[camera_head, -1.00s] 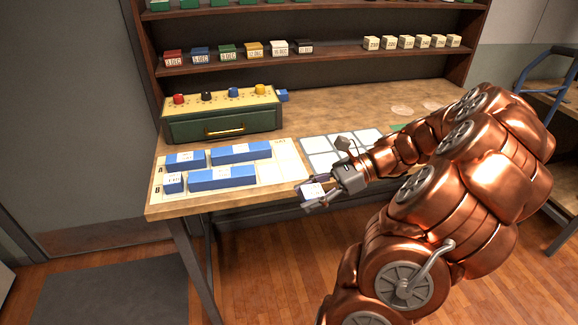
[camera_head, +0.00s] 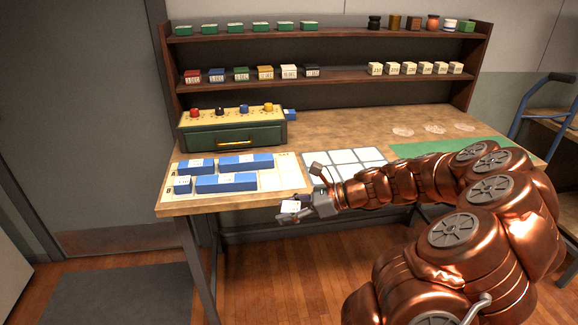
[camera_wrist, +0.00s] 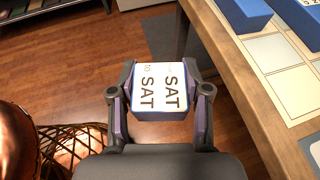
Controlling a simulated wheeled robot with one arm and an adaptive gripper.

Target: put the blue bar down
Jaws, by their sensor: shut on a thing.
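My gripper (camera_wrist: 160,100) is shut on a short blue bar (camera_wrist: 160,115) with a white top label reading "10 SAT". In the wrist view the bar sits between both fingers, over the wooden floor and beside the table edge. In the head view my gripper (camera_head: 290,213) and the bar's white label (camera_head: 291,206) are just off the table's front edge, in front of the white board (camera_head: 285,179). On that board several blue bars of differing length, such as one long bar (camera_head: 226,183), lie in two rows marked A and B. The board's right end is bare.
A grid of pale tiles (camera_head: 345,158) lies right of the board on the wooden table (camera_head: 340,122). A green drawer box with coloured knobs (camera_head: 232,132) stands behind the board. Shelves with small blocks (camera_head: 240,75) rise at the back. A green mat (camera_head: 450,146) lies right.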

